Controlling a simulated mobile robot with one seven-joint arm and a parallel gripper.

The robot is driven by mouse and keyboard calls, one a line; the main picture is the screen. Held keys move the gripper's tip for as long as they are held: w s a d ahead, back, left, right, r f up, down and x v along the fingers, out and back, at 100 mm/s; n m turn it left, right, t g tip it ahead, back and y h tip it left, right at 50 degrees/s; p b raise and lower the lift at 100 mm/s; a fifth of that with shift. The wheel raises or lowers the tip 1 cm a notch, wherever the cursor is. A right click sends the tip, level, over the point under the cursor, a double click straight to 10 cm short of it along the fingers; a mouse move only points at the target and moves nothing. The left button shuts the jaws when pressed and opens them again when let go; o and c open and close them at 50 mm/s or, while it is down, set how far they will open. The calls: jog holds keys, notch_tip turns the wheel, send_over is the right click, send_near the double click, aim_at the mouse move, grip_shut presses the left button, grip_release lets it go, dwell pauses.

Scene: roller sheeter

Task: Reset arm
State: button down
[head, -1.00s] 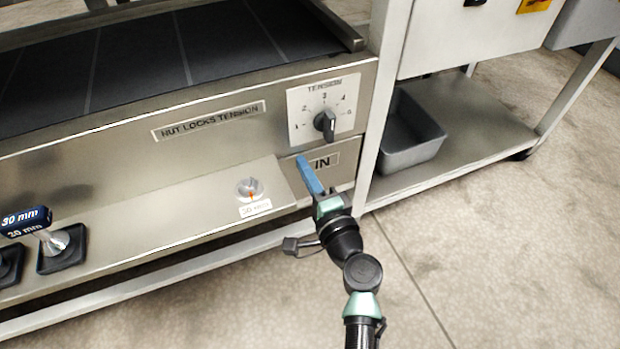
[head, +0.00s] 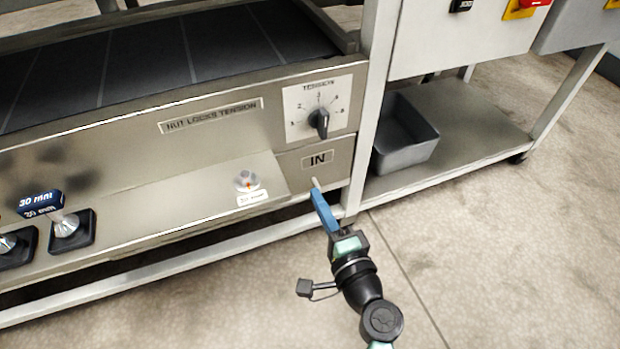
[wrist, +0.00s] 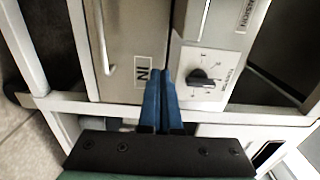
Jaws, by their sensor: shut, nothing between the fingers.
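My gripper (head: 320,201) has blue fingers that are shut with nothing between them. In the head view it is in front of the machine's lower right corner, below the IN label (head: 317,159) and the tension dial (head: 319,122). In the wrist view the gripper (wrist: 159,76) points toward the machine front, with its tips near the IN label (wrist: 143,76) and the tension dial (wrist: 203,78) to the right. The fingers appear apart from the dial.
A small round knob (head: 247,181) sits on the metal ledge. A block marked 30 mm (head: 40,203) is at the left. A grey bin (head: 404,135) stands on the lower shelf to the right. The floor (head: 520,250) in front is clear.

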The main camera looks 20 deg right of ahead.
jog(key=shift+s+d+p, duration=0.1)
jog(key=shift+s+p, duration=0.2)
jog(key=shift+s, duration=1.7)
jog(key=w+a+r+n+t+y+p, duration=0.1)
jog(key=w+a+r+n+p, duration=0.25)
jog(key=r, duration=0.95)
jog(key=w+a+r+n+t+y+p, duration=0.15)
jog(key=a+r+n+p, duration=0.3)
jog(key=r, duration=0.95)
jog(key=w+a+r+n+y+p, duration=0.1)
jog(key=w+a+r+n+p, duration=0.3)
jog(key=r, duration=0.9)
jog(key=s+a+r+n+t+h+p, duration=0.1)
jog(key=s+r+n+t+p, duration=0.3)
jog(key=r, duration=0.8)
jog(key=s+a+r+t+h+p, duration=0.1)
jog(key=s+r+h, duration=0.1)
jog(key=s+r, duration=0.65)
jog(key=s+a+r+n+t+h+p, duration=0.1)
jog(key=s+r+n+t+p, duration=0.15)
jog(key=r, duration=1.15)
notch_tip(320, 180, up, 36)
jog(key=p, duration=3.7)
jog(key=shift+w+m+g, duration=0.3)
jog(key=shift+m, duration=0.15)
